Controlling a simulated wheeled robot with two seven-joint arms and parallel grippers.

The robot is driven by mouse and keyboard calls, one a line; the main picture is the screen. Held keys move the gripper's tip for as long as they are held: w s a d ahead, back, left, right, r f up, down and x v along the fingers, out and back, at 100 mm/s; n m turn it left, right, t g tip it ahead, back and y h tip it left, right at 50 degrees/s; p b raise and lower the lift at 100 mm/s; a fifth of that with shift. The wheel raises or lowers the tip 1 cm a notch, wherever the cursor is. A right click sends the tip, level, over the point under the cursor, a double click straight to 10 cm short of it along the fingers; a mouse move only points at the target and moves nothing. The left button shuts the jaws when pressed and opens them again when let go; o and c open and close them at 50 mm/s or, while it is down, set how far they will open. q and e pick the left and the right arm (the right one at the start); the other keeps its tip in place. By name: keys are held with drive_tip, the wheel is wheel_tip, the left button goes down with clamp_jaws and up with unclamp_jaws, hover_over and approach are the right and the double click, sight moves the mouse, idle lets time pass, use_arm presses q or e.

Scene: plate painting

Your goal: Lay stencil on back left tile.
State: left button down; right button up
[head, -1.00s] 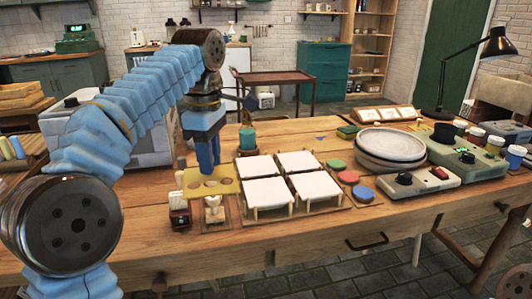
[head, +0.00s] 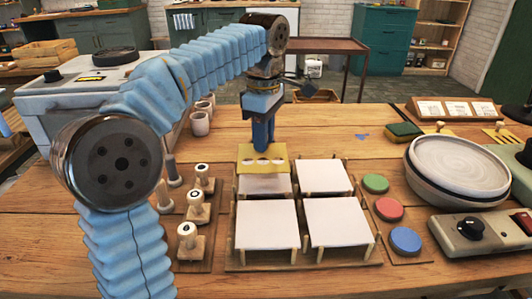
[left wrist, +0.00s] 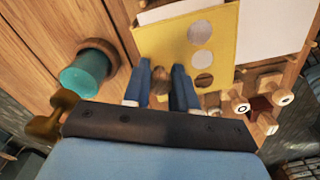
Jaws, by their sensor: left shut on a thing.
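The tile's front part shows bare white. In the left wrist view, the gripper (left wrist: 160,95) reaches the stencil (left wrist: 165,45), and white tile surface shows past its edges. My right gripper is out of view.
Three more white tiles stand on the wooden rack, including the back right (head: 319,176) and front left (head: 265,225). Stamps (head: 195,207) stand left of the rack. Coloured discs (head: 389,209) lie right. A teal cylinder (left wrist: 85,72) stands near the gripper in the left wrist view.

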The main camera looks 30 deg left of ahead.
use_arm(q)
drive_tip(key=shift+f+b, duration=0.3)
drive_tip(key=shift+f, duration=1.9)
drive_tip(key=shift+f, duration=0.15)
drive_tip(key=c, duration=0.9)
unclamp_jaws()
wheel_tip(320, 180, up, 12)
drive_tip(key=shift+r+p, duration=0.2)
drive_tip(key=shift+p, duration=0.2)
